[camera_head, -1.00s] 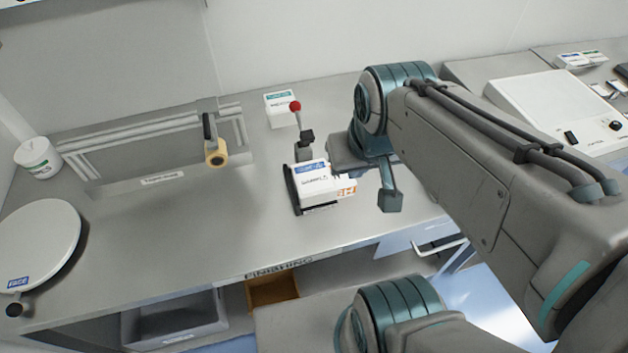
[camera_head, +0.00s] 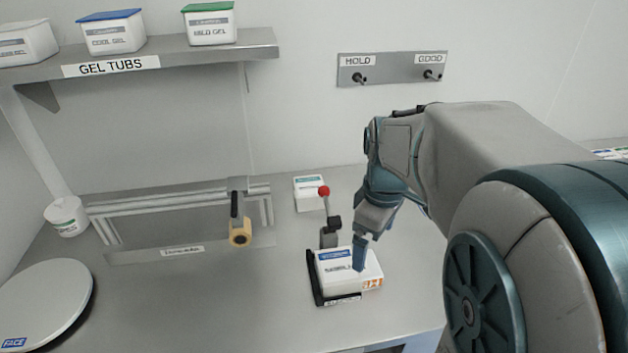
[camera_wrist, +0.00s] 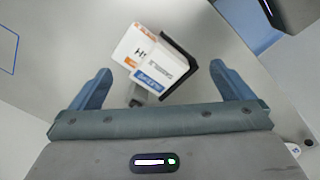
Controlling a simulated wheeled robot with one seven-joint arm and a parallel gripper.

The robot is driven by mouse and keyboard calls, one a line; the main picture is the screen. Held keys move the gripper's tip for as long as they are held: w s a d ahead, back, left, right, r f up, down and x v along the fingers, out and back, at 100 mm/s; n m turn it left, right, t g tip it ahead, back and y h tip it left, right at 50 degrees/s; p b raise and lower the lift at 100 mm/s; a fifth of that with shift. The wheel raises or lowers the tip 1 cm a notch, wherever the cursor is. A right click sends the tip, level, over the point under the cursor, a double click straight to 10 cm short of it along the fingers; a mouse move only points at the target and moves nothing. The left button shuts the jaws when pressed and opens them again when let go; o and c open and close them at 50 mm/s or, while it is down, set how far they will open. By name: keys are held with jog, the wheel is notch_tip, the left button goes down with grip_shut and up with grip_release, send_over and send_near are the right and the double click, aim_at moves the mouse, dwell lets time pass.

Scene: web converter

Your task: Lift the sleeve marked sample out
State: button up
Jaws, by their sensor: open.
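A white sleeve with a blue label (camera_head: 337,260) sits in a black open-sided holder (camera_head: 313,284) on the bench. Its small print is hard to read. It also shows in the wrist view (camera_wrist: 163,68). Beside it, partly overlapped, is a white piece with orange marks (camera_head: 372,281), also in the wrist view (camera_wrist: 128,48). I cannot tell how the two are joined or stacked. My gripper (camera_head: 361,262) is above the holder and in front of the sleeve in the head view. In the wrist view my gripper (camera_wrist: 161,84) is open, fingers apart either side of the sleeve, apparently holding nothing.
A round plate (camera_head: 45,305) lies front left. The bench between is clear.

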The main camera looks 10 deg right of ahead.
aim_at(337, 272)
jog(key=w+d+f+n+y+b, duration=0.2)
jog(key=w+d+n+y+b, duration=0.15)
jog(key=w+n, duration=0.45)
jog(key=shift+n+g+y, duration=0.3)
jog(key=shift+n+y, duration=0.15)
jog(key=shift+n, duration=0.15)
jog(key=x, duration=0.9)
jog(key=s+x, duration=0.1)
jog(key=x, duration=0.3)
jog(key=shift+s+d+f, duration=0.1)
jog(key=shift+d+f, duration=0.1)
jog(key=shift+f, duration=0.05)
jog(key=c, duration=0.6)
